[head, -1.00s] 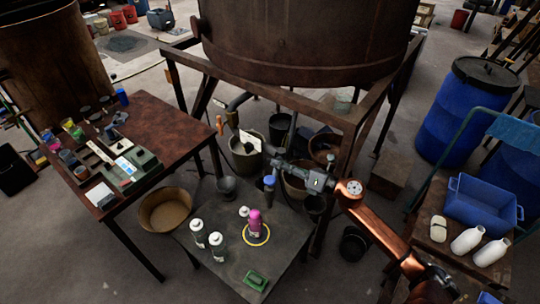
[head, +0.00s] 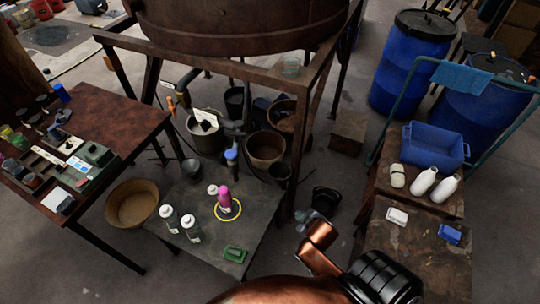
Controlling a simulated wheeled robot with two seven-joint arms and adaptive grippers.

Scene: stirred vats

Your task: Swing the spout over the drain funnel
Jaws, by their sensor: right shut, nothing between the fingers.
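A dark spout (head: 232,128) with a blue end (head: 231,155) hangs below the vat (head: 235,22), near the back edge of the low grey table. A grey cup-like vessel (head: 191,167), possibly the drain funnel, is to its left. A dark round vessel (head: 280,171) is to its right; I cannot tell for certain which is the funnel. My right gripper (head: 309,219) is to the right of the low table, apart from the spout. It is shut and empty, its fingers small and foreshortened. My left gripper is out of view.
A frame leg (head: 296,160) stands behind my right gripper. A cart (head: 420,245) with a blue bin (head: 435,148) is at right.

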